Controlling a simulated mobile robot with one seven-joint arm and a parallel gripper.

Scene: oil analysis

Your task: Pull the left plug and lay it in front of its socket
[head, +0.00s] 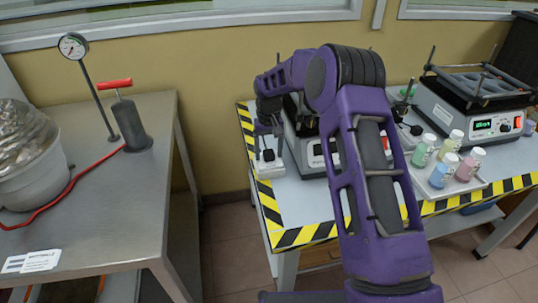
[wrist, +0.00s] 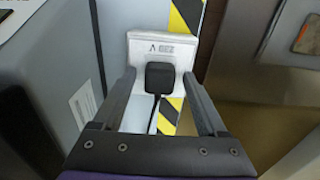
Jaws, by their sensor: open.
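The left plug (wrist: 160,78) is black and sits against the face of a white socket block (wrist: 163,47), its dark cord running down the wrist view. In the head view the plug (head: 268,155) and socket block (head: 268,169) are at the left end of the striped table. My gripper (wrist: 158,75) is open, with one finger on each side of the plug. Any contact between fingers and plug cannot be made out. In the head view my gripper (head: 268,143) points down at the plug, and my purple arm hides part of the table behind it.
Hazard tape (head: 305,234) edges the table. A device (head: 310,150) stands right of the socket, partly behind my arm. Capped bottles (head: 445,155) and another device (head: 480,105) are farther right. A steel table (head: 105,215) with a pump (head: 130,125) is across a gap at left.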

